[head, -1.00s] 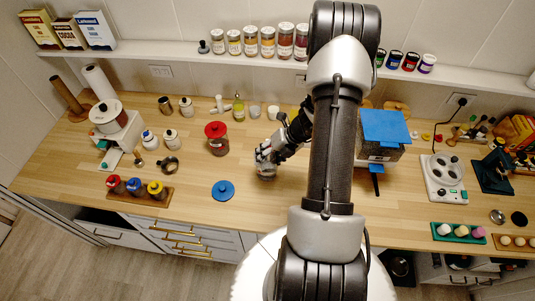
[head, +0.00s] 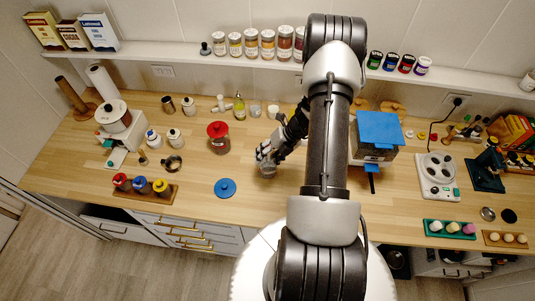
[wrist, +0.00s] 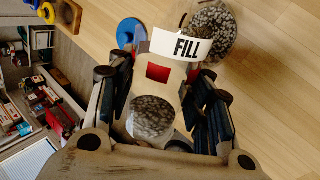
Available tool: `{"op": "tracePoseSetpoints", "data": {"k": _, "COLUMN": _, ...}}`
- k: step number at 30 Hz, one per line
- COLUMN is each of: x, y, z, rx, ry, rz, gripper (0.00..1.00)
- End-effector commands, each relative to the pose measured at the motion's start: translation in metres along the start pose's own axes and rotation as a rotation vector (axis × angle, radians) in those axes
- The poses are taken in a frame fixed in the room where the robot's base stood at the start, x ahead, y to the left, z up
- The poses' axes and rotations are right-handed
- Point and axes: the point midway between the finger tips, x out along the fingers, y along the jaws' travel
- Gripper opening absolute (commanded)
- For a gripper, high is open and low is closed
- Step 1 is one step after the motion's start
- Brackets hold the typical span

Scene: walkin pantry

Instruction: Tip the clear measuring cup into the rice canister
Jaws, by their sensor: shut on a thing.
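My gripper (wrist: 160,85) is shut on the clear measuring cup (wrist: 152,118), which has dark and pale speckled grains in it. A red square patch shows between the fingers. Beyond the fingertips is an open round clear canister (wrist: 208,38) with similar speckled grains. A white card reading FILL (wrist: 180,46) partly covers it. The blue lid (wrist: 130,30) lies on the counter beside the canister; it also shows in the head view (head: 225,188). In the head view my gripper (head: 266,158) is low over the counter, where the cup is hard to make out.
A rack of colored-top jars (head: 145,188) is at the front left. A blue-topped box (head: 378,130) stands to the right. The wooden counter in front of the gripper is clear.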

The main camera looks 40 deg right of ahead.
Motion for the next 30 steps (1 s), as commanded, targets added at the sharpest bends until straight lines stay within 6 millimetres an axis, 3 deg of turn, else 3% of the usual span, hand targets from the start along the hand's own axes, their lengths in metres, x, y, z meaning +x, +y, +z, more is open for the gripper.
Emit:
{"op": "tracePoseSetpoints", "data": {"k": 25, "x": 0.0023, "y": -0.0011, "z": 0.0022, "rx": 0.068, "ry": 0.12, "rz": -0.002, "gripper": 0.13}}
{"op": "tracePoseSetpoints", "data": {"k": 30, "x": 0.0011, "y": -0.0004, "z": 0.0082, "rx": 0.126, "ry": 0.224, "rz": -0.002, "gripper": 0.13}}
